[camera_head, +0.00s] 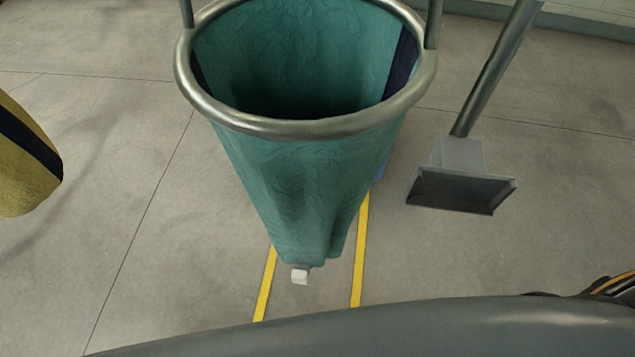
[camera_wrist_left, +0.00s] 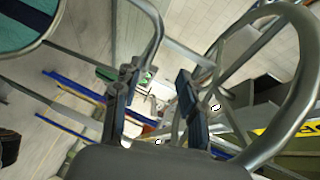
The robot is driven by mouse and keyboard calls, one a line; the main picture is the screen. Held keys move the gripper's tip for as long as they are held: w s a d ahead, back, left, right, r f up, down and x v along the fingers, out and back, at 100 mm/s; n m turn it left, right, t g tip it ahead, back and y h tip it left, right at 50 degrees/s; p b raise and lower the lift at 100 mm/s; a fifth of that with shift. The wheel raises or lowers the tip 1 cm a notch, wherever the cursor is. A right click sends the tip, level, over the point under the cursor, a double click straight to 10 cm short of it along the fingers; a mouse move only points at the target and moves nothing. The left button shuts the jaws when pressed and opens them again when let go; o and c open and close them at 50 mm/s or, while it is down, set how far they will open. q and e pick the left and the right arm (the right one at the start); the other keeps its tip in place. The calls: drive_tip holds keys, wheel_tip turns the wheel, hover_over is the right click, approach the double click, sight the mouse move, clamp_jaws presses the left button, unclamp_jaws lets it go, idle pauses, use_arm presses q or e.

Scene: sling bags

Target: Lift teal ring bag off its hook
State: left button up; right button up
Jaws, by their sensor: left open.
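The teal ring bag (camera_head: 290,180) hangs mouth up in the middle of the head view, under a thick metal ring (camera_head: 300,127). Dark navy bands show inside it, and a small white piece is at its lower tip. Two metal bars rise from the ring's sides and leave the picture; no hook shows there. In the left wrist view, part of a teal bag (camera_wrist_left: 22,28) with a metal rim is at the top left. My right gripper is not in view.
A yellow bag (camera_head: 25,160) with a dark band hangs at the left. A metal pole with a grey box-like end (camera_head: 460,188) stands right of the teal bag. Yellow lines mark the floor. A large metal ring (camera_wrist_left: 308,90) is close at right in the wrist view.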

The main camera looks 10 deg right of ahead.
use_arm(q)
drive_tip(key=shift+m, duration=0.3)
drive_tip(key=p+x, duration=0.1)
drive_tip(key=x, duration=0.3)
drive_tip(key=p+x, duration=0.2)
drive_tip(key=x, duration=0.2)
drive_tip(key=s+p+x, duration=0.1)
drive_tip(key=x, duration=0.3)
drive_tip(key=shift+w+d+f+p, duration=0.25)
drive_tip(key=shift+d+f+p, duration=0.2)
drive_tip(key=shift+d, duration=0.1)
drive_tip(key=shift+w+d, duration=0.15)
drive_tip(key=shift+d, duration=0.05)
drive_tip(key=shift+a, duration=0.1)
drive_tip(key=shift+c, duration=1.2)
drive_tip(key=shift+a, duration=0.1)
clamp_jaws()
